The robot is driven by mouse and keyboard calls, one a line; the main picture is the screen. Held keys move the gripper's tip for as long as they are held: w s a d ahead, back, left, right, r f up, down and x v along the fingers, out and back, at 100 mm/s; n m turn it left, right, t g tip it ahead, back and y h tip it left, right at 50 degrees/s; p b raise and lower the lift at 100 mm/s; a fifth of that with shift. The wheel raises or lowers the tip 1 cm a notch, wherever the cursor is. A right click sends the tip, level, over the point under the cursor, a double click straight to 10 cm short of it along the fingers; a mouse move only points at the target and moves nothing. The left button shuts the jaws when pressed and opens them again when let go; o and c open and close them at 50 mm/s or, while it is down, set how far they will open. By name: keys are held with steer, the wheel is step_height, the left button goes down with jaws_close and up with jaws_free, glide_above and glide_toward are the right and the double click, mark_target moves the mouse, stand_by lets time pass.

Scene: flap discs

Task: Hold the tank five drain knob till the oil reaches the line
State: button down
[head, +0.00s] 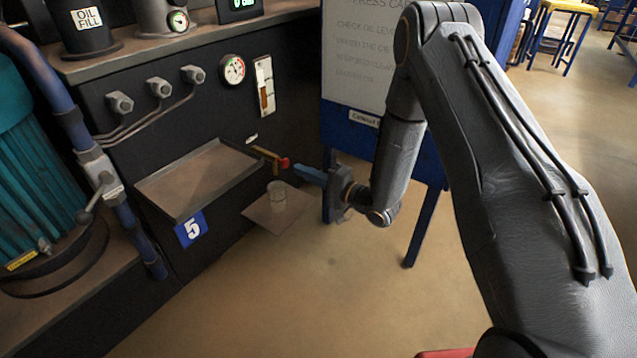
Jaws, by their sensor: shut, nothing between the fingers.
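The blue "5" plate (190,229) is on the front of the dark tank (215,105). The red drain knob (284,163) sticks out to the right of the tray, at the end of a yellow piece (263,152). My gripper (299,169) is shut and empty, its blue fingers pointing left at the red knob. The fingertips are very close to the knob; I cannot tell whether they touch it. The sight gauge (265,87) on the tank face shows brown oil in its lower part; its line is too small to make out.
A shallow metal tray (172,195) juts from the tank. A clear cup (277,194) stands on a low plate (263,217) below the knob. A round dial (233,69) is beside the gauge. A blue-framed whiteboard (358,60) stands behind my arm. Floor in front is clear.

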mark_target(287, 164)
steer(key=shift+b+x, duration=0.55)
steer(key=shift+x, duration=1)
